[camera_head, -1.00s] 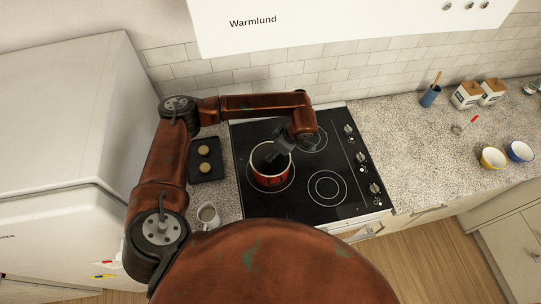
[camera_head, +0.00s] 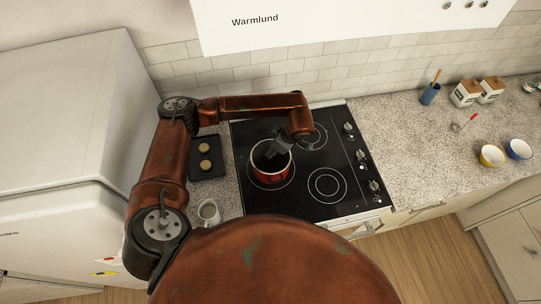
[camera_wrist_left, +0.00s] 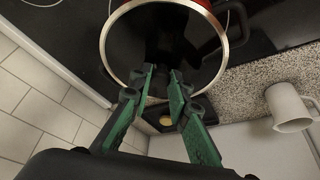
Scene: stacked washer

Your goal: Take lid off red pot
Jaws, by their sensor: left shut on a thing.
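The red pot (camera_head: 270,177) stands on the front left burner of the black cooktop (camera_head: 324,205). Its round, dark lid (camera_wrist_left: 128,45) with a pale metal rim fills the pot's top in the left wrist view. My left gripper (camera_head: 272,153) reaches down over the lid from behind. In the left wrist view its green-padded fingers (camera_wrist_left: 162,78) are close together at the lid's middle, shut on the dark lid knob, which is hard to make out against the lid. The lid appears to sit at the pot's rim; any gap is too small to tell. My right gripper is not in view.
A dark tray (camera_head: 215,160) with two round buns lies left of the cooktop. A white mug (camera_head: 209,212) stands at the counter's front left. The tall white fridge (camera_head: 65,110) is at the far left. Bowls (camera_head: 491,156) and canisters (camera_head: 466,93) stand on the right counter.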

